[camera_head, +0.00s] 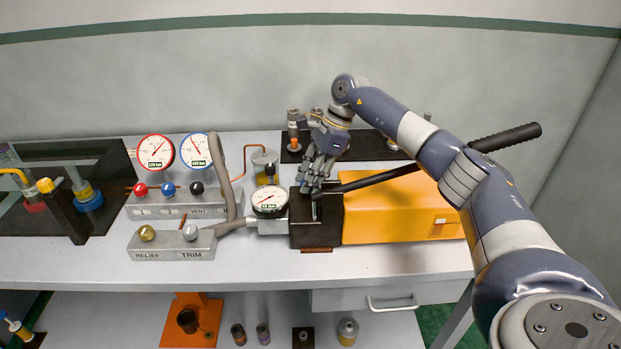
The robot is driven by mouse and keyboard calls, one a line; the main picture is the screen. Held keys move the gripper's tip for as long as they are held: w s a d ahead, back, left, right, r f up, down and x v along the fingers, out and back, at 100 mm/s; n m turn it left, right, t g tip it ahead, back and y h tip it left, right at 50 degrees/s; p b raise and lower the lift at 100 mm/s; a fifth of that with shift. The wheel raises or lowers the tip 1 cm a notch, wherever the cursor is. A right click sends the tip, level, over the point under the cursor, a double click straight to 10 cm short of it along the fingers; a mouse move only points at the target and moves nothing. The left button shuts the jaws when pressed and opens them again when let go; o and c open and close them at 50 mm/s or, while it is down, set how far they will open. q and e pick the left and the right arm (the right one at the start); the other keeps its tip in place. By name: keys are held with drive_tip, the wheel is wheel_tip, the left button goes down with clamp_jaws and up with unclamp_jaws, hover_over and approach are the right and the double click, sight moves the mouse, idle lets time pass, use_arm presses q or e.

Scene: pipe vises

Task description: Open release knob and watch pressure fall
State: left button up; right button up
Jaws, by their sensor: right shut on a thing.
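The hand pump has an orange body (400,208), a black front block (316,234) and a long black handle (505,138) rising to the right. My right gripper (313,188) comes down from above onto the top of the black block. It is shut on a small part there, which I take to be the release knob; the fingers hide most of it. A round white gauge (269,200) stands just left of the block, but its needle is too small to read surely. My left gripper is not in view.
Left of the pump are a valve manifold (172,212) with red, blue and black knobs, two larger gauges (156,151) (196,150), and a RELIEF/TRIM block (170,246). A grey hose (219,165) runs between them. The bench front (250,275) is clear.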

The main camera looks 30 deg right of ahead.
drive_tip(key=o, duration=1.1)
drive_tip(key=shift+c, duration=0.2)
drive_tip(key=v, duration=1.2)
